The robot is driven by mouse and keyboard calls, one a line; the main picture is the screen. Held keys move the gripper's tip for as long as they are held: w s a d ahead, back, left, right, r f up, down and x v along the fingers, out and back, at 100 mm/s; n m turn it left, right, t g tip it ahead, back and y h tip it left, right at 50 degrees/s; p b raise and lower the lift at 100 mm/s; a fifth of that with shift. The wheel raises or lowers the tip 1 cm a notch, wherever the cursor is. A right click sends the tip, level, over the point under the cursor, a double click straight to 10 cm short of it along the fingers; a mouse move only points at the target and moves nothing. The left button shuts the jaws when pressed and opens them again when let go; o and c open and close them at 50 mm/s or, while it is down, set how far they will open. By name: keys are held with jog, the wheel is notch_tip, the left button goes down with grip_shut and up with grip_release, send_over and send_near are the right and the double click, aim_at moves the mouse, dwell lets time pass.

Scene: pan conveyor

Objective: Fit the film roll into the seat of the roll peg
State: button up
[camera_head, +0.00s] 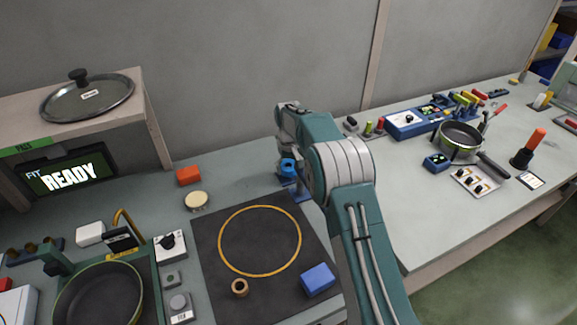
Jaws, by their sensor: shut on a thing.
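My gripper (287,176) points down at the back of the near worktop, beyond the dark mat. It is small in view and partly behind my arm. A bright blue round piece (287,166) shows at its fingers and looks like the film roll, held. A blue-grey piece (301,194) is just below and right of it; it may be the roll peg, but its shape and seat are unclear. Whether the blue piece touches it I cannot tell. A small tan ring with a dark hole (240,287) stands on the mat, apart from my gripper.
The dark mat (225,300) with a yellow circle holds a blue block (318,279). An orange block (189,175) and a cream disc (197,201) lie left of my gripper. A pan (100,296) is front left. The right table (400,190) carries a pot (459,141) and control boxes.

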jog(key=o, duration=1.1)
jog(key=shift+f, duration=0.1)
notch_tip(320, 180, up, 12)
